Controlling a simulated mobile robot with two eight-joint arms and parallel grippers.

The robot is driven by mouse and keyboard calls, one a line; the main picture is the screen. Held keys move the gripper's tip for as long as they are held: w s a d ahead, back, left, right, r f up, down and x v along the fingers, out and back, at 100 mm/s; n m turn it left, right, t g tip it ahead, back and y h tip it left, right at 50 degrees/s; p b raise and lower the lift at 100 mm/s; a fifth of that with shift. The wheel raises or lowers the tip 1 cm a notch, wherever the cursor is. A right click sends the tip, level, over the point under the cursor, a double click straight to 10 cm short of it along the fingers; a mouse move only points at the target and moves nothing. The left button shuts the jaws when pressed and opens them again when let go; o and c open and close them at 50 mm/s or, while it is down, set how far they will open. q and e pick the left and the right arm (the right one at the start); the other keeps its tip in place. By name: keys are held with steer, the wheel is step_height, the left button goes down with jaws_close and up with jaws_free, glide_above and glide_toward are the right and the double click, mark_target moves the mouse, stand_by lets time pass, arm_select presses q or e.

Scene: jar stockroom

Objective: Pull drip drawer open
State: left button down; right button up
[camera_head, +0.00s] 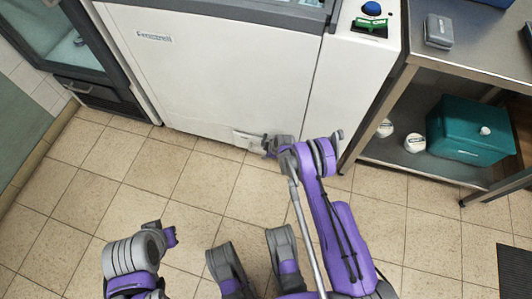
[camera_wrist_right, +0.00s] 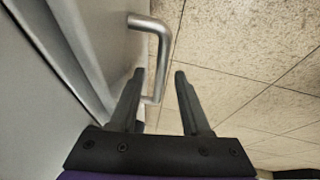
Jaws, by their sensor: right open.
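The drip drawer (camera_head: 243,138) is a small pale front low on the white machine, partly hidden by my right gripper (camera_head: 268,146). In the right wrist view, its silver bar handle (camera_wrist_right: 163,45) stands out from the pale front at left. My right gripper, also in that view (camera_wrist_right: 159,74), is open. The handle's bar shows between the two dark fingers, its lower end partly behind the left finger. I cannot tell whether the bar is within the fingers' reach or just beyond the tips. My left gripper (camera_head: 170,237) is at lower left, away from the machine, its fingers unclear.
The white machine (camera_head: 210,70) has a green switch (camera_head: 370,27) and blue knob on top. At right, a metal table (camera_head: 475,50) holds a teal box (camera_head: 470,130) and white jars on its lower shelf. A dark-framed glass cabinet (camera_head: 65,40) stands at left. Tiled floor before the machine is clear.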

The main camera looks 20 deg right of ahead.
jaws_close()
stand_by(1.3)
